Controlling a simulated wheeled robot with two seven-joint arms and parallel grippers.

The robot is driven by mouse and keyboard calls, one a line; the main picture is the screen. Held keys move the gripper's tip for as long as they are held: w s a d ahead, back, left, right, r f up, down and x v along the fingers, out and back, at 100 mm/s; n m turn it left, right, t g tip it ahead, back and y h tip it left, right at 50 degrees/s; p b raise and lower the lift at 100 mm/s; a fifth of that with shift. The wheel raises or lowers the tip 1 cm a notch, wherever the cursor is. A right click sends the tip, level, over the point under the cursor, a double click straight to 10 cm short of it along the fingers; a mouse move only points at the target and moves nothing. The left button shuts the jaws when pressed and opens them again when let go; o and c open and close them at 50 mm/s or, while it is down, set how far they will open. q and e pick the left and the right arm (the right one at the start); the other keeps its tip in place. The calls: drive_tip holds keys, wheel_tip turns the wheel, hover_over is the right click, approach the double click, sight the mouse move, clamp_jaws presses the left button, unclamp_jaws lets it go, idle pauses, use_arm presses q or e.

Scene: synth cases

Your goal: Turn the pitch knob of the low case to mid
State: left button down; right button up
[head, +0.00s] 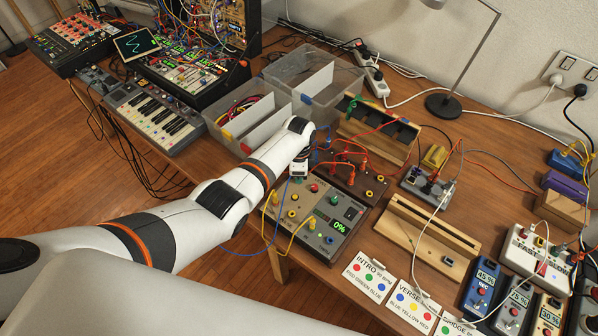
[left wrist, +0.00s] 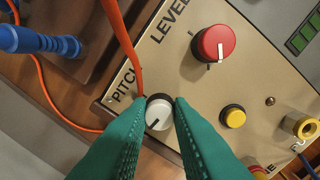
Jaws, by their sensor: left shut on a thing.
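The low case (head: 290,228) is a beige panel box near the table's front edge, with a display (head: 340,226) reading 0%. In the left wrist view its panel (left wrist: 265,75) carries the white pitch knob (left wrist: 158,116) on a black base, next to the word PITCH. A dark pointer line on the knob faces the lower left of that view. My left gripper (left wrist: 160,101) has green fingers, one on each side of the knob, shut on it. In the head view this gripper (head: 298,172) is over the case's far left corner. My right gripper is not in view.
A red LEVEL knob (left wrist: 214,44) and a yellow button (left wrist: 233,116) are close to the pitch knob. An orange cable (left wrist: 122,45) runs right beside the fingers. A brown box with orange plugs (head: 368,190) adjoins the case; a wooden rack (head: 425,232) is to the right.

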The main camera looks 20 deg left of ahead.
use_arm(q)
drive_tip(key=m, duration=0.4)
drive_tip(key=shift+m, duration=0.3)
drive_tip(key=m, duration=0.3)
drive_tip(key=shift+f+m+b, duration=0.1)
drive_tip(key=shift+m+b, duration=0.25)
drive_tip(key=shift+m, duration=0.05)
drive_tip(key=m+b, duration=0.1)
drive_tip(key=m, duration=0.3)
drive_tip(key=shift+s+a+h, duration=0.1)
drive_tip(key=shift+h, duration=0.2)
drive_tip(key=m+b, duration=0.1)
drive_tip(key=m, duration=0.3)
drive_tip(key=shift+m+b, duration=0.3)
drive_tip(key=shift+b, duration=0.1)
drive_tip(key=c, duration=1.3)
unclamp_jaws()
